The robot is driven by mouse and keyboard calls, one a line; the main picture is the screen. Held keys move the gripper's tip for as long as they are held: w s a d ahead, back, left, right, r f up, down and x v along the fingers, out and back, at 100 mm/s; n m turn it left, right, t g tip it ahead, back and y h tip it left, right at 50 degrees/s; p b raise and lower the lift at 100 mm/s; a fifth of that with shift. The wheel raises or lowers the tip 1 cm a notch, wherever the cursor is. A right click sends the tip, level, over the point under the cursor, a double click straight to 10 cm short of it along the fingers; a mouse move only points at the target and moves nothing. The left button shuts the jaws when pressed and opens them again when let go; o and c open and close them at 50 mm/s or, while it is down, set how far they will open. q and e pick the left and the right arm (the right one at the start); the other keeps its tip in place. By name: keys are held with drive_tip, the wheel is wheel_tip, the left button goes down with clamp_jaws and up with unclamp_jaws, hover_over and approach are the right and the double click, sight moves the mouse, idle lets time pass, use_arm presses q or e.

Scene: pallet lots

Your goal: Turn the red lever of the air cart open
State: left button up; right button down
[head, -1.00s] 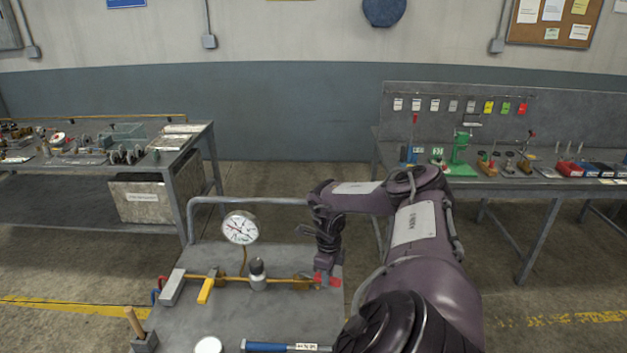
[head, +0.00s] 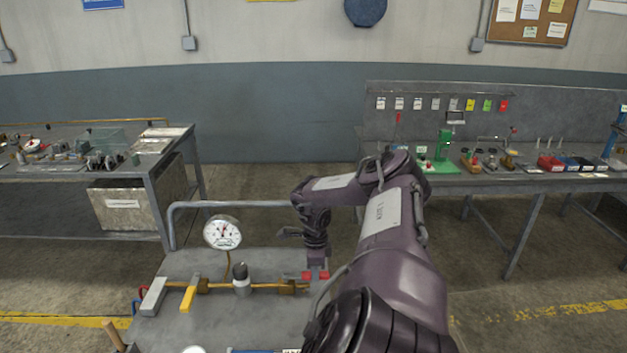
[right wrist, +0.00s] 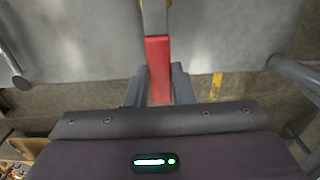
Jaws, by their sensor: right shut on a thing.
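The red lever (right wrist: 157,52) runs between the two grey fingers of my right gripper (right wrist: 158,86) in the right wrist view. The fingers are shut on it. In the head view the same gripper (head: 316,268) points down at the right end of the brass pipe line, with red showing at its fingertips. The air cart (head: 212,318) has a grey top. A round white gauge (head: 222,232) stands on its line, and a yellow lever (head: 187,299) sits further left. The lever's joint with the valve is too small to make out. My left gripper is out of view.
A grey rail (head: 235,204) runs along the cart's far edge. A bench with parts and a metal bin (head: 125,206) stands at the left. Another bench (head: 490,181) with a green stand and small items is at the back right. Open floor lies between.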

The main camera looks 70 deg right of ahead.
drive_tip(key=shift+d, duration=0.1)
drive_tip(key=c, duration=1.2)
unclamp_jaws()
drive_tip(key=shift+c, duration=0.2)
wheel_tip(320, 180, up, 8)
drive_tip(key=shift+f+b, duration=0.1)
drive_tip(key=shift+b, duration=0.75)
drive_tip(key=shift+f, duration=0.1)
